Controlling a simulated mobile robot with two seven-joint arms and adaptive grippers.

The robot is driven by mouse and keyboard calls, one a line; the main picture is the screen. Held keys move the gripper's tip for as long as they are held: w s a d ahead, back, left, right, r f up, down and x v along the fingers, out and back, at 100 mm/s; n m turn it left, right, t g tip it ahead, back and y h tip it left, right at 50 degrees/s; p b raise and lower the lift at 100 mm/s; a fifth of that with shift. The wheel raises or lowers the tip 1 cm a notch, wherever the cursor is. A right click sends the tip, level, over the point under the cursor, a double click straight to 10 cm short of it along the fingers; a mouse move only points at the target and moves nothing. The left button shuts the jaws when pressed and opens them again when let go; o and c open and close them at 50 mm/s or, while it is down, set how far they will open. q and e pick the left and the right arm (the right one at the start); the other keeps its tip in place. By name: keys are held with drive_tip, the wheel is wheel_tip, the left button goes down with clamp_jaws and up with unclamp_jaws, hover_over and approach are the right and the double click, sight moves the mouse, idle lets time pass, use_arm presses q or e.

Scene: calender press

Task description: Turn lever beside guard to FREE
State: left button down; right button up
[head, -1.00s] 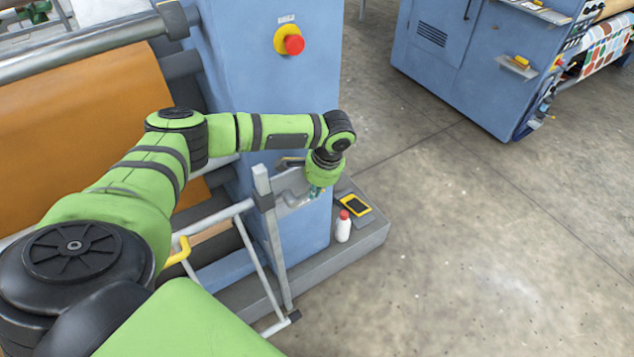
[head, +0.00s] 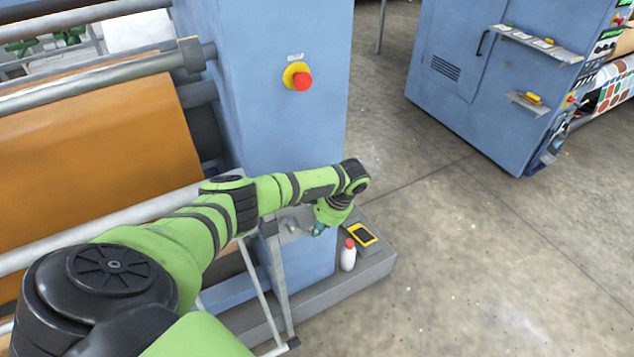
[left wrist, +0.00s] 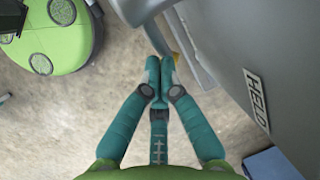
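My left gripper (head: 319,229) hangs low in front of the blue press column, beside the guard's top corner. In the left wrist view its teal fingers (left wrist: 159,75) are together, with no clear gap. A bent grey lever (left wrist: 155,38) comes down from the top edge and meets the fingertips; whether they touch it I cannot tell. A HELD label (left wrist: 256,100) is on the grey plate to the right. In the head view the grey lever fittings (head: 291,224) show partly, behind my arm. No FREE label shows. The guard's upright (head: 277,285) stands left of the gripper. My right gripper is out of view.
A red stop button (head: 303,82) is on the blue column (head: 265,120). A white bottle with a red cap (head: 348,258) and a yellow-black device (head: 362,235) are on the grey plinth (head: 345,288). The floor to the right is clear.

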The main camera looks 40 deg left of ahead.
use_arm(q)
drive_tip(key=f, duration=0.1)
drive_tip(key=s+f+g, duration=0.1)
drive_tip(key=f, duration=0.1)
drive_tip(key=shift+s+a+y, duration=0.35)
drive_tip(key=shift+y, duration=0.05)
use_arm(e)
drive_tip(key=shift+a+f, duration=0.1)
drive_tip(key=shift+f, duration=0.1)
use_arm(q)
drive_tip(key=shift+r, duration=0.2)
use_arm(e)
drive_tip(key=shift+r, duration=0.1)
use_arm(q)
drive_tip(key=shift+r+p, duration=0.7)
drive_tip(key=shift+p, duration=0.1)
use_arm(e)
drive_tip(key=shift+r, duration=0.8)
